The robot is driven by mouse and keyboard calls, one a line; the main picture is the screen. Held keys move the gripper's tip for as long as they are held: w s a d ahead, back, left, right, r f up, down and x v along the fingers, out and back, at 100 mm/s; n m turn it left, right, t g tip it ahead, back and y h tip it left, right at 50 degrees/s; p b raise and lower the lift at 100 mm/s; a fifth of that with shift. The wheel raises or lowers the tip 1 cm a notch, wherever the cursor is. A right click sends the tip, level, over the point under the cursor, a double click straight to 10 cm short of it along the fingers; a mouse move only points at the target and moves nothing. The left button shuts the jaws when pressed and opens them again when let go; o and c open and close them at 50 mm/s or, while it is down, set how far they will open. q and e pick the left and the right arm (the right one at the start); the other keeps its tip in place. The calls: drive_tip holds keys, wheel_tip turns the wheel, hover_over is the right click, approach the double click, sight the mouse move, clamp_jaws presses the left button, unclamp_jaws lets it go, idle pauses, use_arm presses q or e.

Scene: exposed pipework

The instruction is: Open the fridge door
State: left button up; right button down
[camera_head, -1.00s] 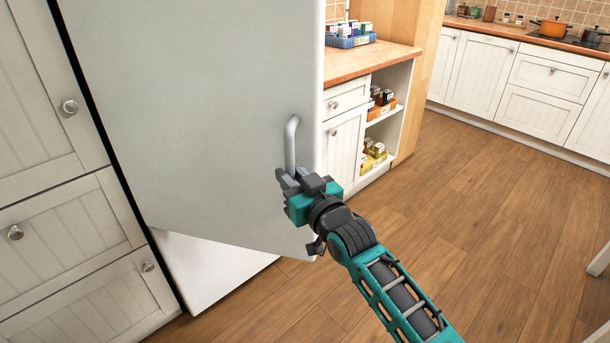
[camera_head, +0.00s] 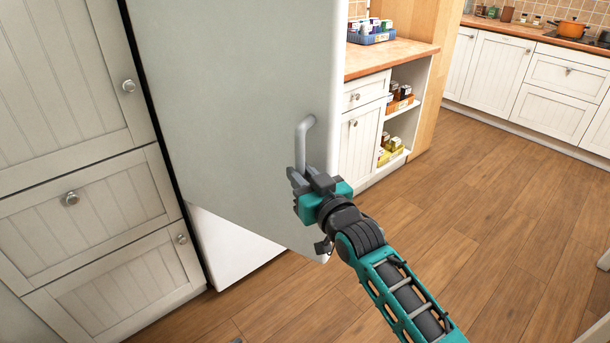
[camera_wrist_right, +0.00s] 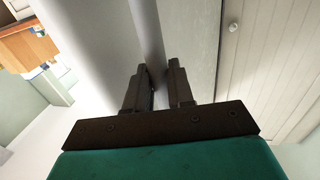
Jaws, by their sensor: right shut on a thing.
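The pale grey fridge door (camera_head: 235,100) stands swung partly out from the white fridge body (camera_head: 225,245), whose lower part shows below and behind it. A grey bar handle (camera_head: 304,138) is fixed near the door's right edge. My right gripper (camera_head: 300,180) is shut on the lower part of the handle. In the right wrist view the handle (camera_wrist_right: 147,40) runs down between the two dark fingers (camera_wrist_right: 160,85). The fridge's inside is hidden behind the door. My left gripper is not in view.
White cabinets with round knobs (camera_head: 90,200) stand close on the left. Right of the door are a wooden counter (camera_head: 385,58) and open shelves (camera_head: 400,115) with small boxes. The wooden floor (camera_head: 470,230) is clear on the right.

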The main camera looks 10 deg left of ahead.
drive_tip(key=shift+s+a+r, duration=0.25)
drive_tip(key=shift+a+r, duration=0.05)
drive_tip(key=shift+a, duration=0.2)
drive_tip(key=c, duration=1.4)
unclamp_jaws()
drive_tip(key=shift+c, duration=0.2)
drive_tip(key=o, duration=0.4)
drive_tip(key=shift+w+a+f, duration=0.15)
drive_tip(key=shift+a+f, duration=0.05)
drive_tip(key=shift+a, duration=0.05)
drive_tip(key=shift+c, duration=0.2)
drive_tip(key=shift+d, duration=0.15)
drive_tip(key=p+v, duration=0.1)
drive_tip(key=v, duration=1.1)
drive_tip(key=shift+s+d, duration=0.3)
